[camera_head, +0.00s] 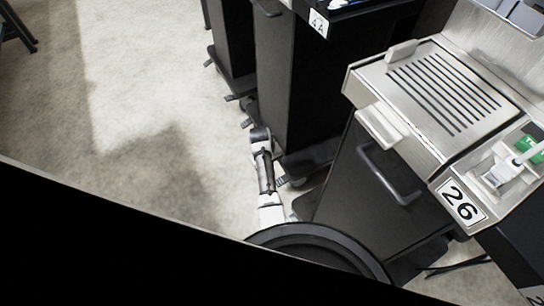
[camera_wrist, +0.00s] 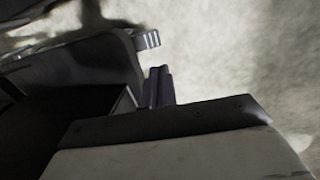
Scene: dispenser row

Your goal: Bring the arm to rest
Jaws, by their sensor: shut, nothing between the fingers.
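My arm (camera_head: 266,172) shows in the head view as a short white and dark grey limb, low beside the black cabinets and over the pale floor. I cannot make out the fingers clearly in that view. In the wrist view my gripper (camera_wrist: 158,86) shows as two dark fingers close together, shut and empty. Nothing is held. The fingers point out past the dark edge of my wrist, with pale floor beyond them.
A dispenser station with a slotted metal tray (camera_head: 444,88) and a label "26" (camera_head: 461,203) stands at the right. Its dark cabinet has a handle (camera_head: 390,175) close to my arm. Another black cabinet (camera_head: 283,90) stands behind the arm. Open floor (camera_head: 150,110) lies at left.

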